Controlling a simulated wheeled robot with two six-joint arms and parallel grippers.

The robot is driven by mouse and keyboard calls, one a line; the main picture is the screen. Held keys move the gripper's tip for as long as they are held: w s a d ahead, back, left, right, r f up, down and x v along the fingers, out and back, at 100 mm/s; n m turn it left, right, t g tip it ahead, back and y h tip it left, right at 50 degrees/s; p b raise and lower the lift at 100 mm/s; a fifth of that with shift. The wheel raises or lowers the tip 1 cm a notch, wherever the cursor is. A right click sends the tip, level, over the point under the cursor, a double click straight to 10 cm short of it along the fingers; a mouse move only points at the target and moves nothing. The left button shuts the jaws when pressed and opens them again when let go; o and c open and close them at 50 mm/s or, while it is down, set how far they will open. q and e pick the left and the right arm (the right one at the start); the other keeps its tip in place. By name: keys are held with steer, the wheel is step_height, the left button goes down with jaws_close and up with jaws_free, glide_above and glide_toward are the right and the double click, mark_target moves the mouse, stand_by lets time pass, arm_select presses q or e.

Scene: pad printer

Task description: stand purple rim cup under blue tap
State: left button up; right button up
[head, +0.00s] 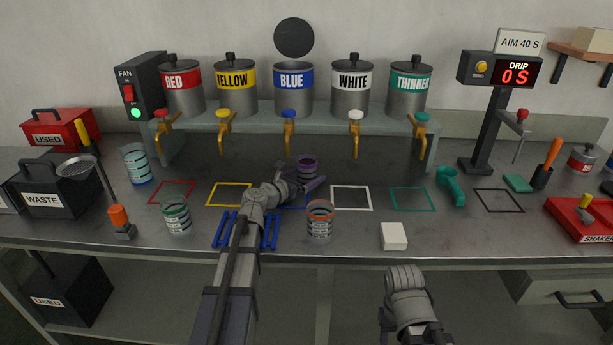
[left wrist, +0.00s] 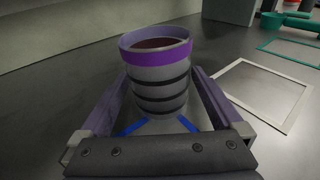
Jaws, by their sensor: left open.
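The purple rim cup (head: 307,167) stands upright on the bench beneath the blue tap (head: 289,125), at the back of the blue square (head: 294,202). In the left wrist view the cup (left wrist: 158,80) has a purple band and dark rings, with something dark reddish inside. My left gripper (head: 301,177) is open, its fingers on either side of the cup; a gap shows beside the right finger in the left wrist view. The blue tap hangs from the BLUE tank (head: 294,92).
An orange-rim cup (head: 320,222) stands right of my left forearm, and a green-rim cup (head: 177,217) stands to its left. A white block (head: 394,236) lies near the front edge. The white square (head: 351,198) and green square (head: 409,200) are empty. The drip display (head: 515,75) reads 0 S.

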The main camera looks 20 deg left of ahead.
arm_select(q)
steer(key=shift+r, duration=0.1)
steer(key=shift+r, duration=0.2)
steer(key=p+v, duration=0.2)
steer(key=v, duration=1)
steer(key=shift+f, duration=0.1)
